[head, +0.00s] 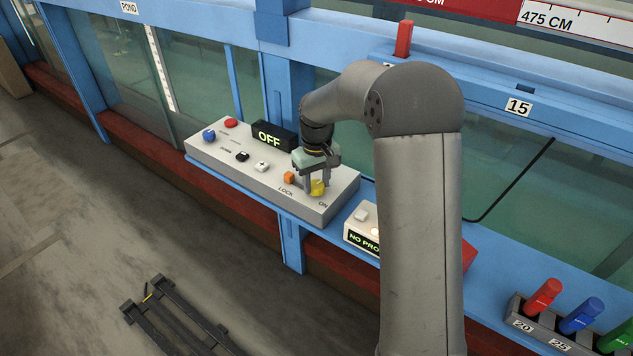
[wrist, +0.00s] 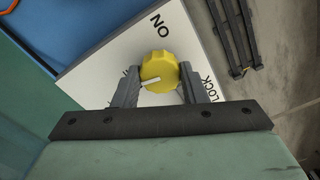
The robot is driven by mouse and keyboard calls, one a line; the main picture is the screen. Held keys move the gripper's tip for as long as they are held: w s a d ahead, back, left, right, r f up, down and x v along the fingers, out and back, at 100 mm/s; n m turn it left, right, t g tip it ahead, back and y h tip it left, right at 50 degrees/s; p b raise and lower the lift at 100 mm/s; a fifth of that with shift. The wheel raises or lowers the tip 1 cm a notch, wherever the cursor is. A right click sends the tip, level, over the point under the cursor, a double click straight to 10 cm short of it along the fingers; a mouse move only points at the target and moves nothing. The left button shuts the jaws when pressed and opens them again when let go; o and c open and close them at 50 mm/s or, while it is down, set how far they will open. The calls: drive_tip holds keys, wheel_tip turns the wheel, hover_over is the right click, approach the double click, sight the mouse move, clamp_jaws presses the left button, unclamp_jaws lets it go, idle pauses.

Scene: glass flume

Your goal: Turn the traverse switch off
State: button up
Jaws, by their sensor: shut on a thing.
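A yellow rotary knob (head: 318,187) sits at the right end of a light grey control panel (head: 330,207). The labels "ON" and "LOCK" are printed around it. It also shows in the wrist view (wrist: 158,66), with a white pointer bar lying nearly crosswise on its face. My gripper (head: 316,182) is over the panel, its fingers on either side of the knob and shut on it; the wrist view shows both fingers (wrist: 157,82). The left finger partly hides another marking. The name of this knob cannot be read.
A display reading "OFF" (head: 274,136) stands behind the panel's middle. Red (head: 231,122), blue (head: 209,135), black (head: 242,156), white (head: 261,167) and orange (head: 289,177) controls line the panel. A small display box (head: 363,241) and a rack of coloured handles (head: 545,338) are to the right.

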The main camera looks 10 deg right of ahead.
sight(317, 184)
drive_tip(key=shift+r+n, duration=0.1)
drive_tip(key=shift+n, duration=0.9)
drive_tip(key=shift+w, duration=0.1)
drive_tip(key=o, duration=1)
drive_tip(key=shift+c, duration=0.2)
wheel_tip(317, 184, up, 17)
drive_tip(key=b, duration=0.1)
drive_tip(key=shift+r, duration=0.2)
drive_tip(key=s+f+m, duration=0.1)
drive_tip(key=s+f, duration=0.3)
drive_tip(key=s, duration=0.7)
drive_tip(key=s+f+m, duration=0.2)
drive_tip(key=s+f, duration=0.2)
drive_tip(key=s, duration=0.6)
drive_tip(key=s+f+m, duration=0.2)
drive_tip(key=s+f, duration=0.3)
drive_tip(key=s, duration=0.6)
drive_tip(key=shift+s+a+t, duration=0.25)
drive_tip(key=shift+s+t, duration=0.05)
drive_tip(key=shift+s, duration=0.05)
